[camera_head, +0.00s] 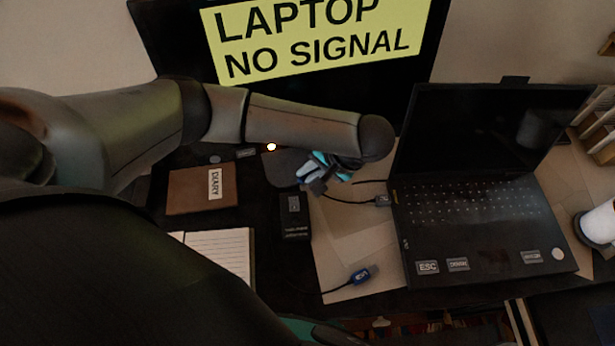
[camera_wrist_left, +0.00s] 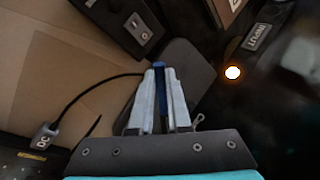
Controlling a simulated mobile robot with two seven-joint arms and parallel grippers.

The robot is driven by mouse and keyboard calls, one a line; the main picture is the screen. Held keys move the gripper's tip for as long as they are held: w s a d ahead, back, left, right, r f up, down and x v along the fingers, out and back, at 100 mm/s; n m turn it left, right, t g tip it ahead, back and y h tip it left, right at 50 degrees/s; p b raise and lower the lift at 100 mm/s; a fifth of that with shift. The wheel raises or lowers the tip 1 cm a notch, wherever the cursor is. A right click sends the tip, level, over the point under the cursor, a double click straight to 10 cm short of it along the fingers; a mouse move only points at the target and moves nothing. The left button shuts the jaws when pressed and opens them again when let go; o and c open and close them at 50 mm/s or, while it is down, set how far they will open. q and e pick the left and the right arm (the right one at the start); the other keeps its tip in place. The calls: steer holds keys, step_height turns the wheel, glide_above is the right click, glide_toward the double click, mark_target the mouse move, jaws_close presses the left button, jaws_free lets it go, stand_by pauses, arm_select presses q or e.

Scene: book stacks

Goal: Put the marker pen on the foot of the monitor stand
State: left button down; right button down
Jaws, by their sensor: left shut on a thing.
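My left gripper (camera_head: 312,172) is over the desk below the monitor, its arm crossing in from the left. In the left wrist view its fingers (camera_wrist_left: 160,98) are shut on a thin blue marker pen (camera_wrist_left: 159,72). The pen is mostly hidden between the fingers. The foot of the monitor stand (camera_head: 279,167) is a dark grey rounded plate beside the gripper. It also shows in the left wrist view (camera_wrist_left: 188,62), just beyond the fingertips. I cannot tell whether the pen touches it. My right gripper is not in view.
An open laptop (camera_head: 480,225) stands at right. A black box (camera_head: 294,217), a brown diary (camera_head: 200,190) and an open notebook (camera_head: 222,248) lie nearby. Cables with a blue-ended plug (camera_head: 362,274) cross the tan mat. The monitor (camera_head: 310,85) rises behind.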

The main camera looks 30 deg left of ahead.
mark_target(307, 175)
arm_select(q)
steer(key=f, duration=0.1)
steer(key=f+b, duration=0.1)
steer(key=a+f, duration=0.1)
steer(key=shift+w+f, duration=0.15)
steer(key=shift+w, duration=0.25)
steer(key=shift+d+f, duration=0.1)
steer(key=shift+f, duration=0.1)
steer(key=c, duration=0.9)
jaws_free()
steer(key=shift+f, duration=0.1)
steer(key=shift+r, duration=0.3)
steer(key=p+v, duration=0.3)
steer(key=v, duration=0.8)
steer(key=shift+d+r, duration=0.25)
steer(key=shift+r, duration=0.1)
